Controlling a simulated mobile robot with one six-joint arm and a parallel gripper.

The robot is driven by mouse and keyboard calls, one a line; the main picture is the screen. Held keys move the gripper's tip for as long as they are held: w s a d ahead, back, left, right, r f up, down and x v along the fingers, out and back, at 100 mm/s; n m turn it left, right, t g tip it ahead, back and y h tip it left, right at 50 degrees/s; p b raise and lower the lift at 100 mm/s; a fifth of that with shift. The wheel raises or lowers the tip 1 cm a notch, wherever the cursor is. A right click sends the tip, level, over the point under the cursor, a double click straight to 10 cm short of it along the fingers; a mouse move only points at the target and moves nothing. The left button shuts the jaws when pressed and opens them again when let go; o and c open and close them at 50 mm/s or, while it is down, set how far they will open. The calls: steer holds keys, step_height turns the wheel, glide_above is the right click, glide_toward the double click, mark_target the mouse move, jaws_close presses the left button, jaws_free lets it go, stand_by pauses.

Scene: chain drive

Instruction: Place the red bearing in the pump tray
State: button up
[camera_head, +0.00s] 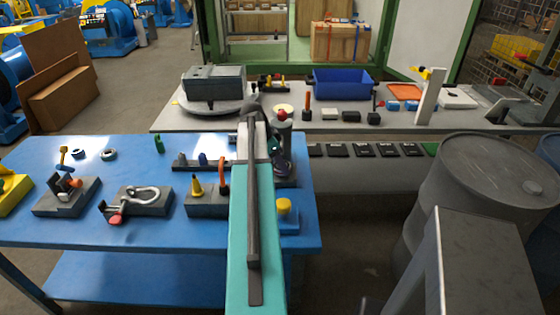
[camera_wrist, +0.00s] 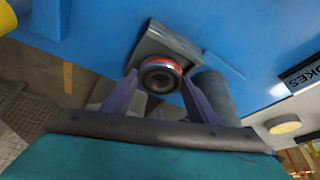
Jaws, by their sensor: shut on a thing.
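The red bearing (camera_wrist: 160,63), a round ring with a red rim and a dark centre, shows in the wrist view between the tips of my gripper (camera_wrist: 160,80). My gripper's two purple-grey fingers are closed on it. Just beyond it, a grey square-edged block or tray (camera_wrist: 150,38) sits on the blue surface. I cannot tell whether the bearing touches it, or whether it is the pump tray. In the head view, my teal arm reaches to the right end of the blue table (camera_head: 100,233) and largely hides my gripper and the bearing.
A grey cylinder (camera_wrist: 213,88) stands close beside the right finger. On the blue table, fixture blocks (camera_head: 150,203) and small parts stand left of my arm. A grey bench behind holds a blue bin (camera_head: 342,85). A dark drum (camera_head: 485,185) stands at the right.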

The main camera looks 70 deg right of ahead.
steer(key=shift+a+f+b, duration=0.1)
steer(key=shift+f+b, duration=0.3)
steer(key=shift+f, duration=0.3)
stand_by(0.3)
steer(key=o, duration=1.4)
steer(key=shift+s+a, duration=0.1)
steer(key=shift+o, duration=0.2)
steer(key=shift+w+d+r+p, duration=0.25)
steer(key=shift+r+p, duration=0.1)
steer(key=shift+r, duration=0.25)
steer(key=b+v, duration=0.2)
steer(key=v, duration=1)
steer(key=shift+s+a, duration=0.1)
steer(key=shift+s, duration=0.05)
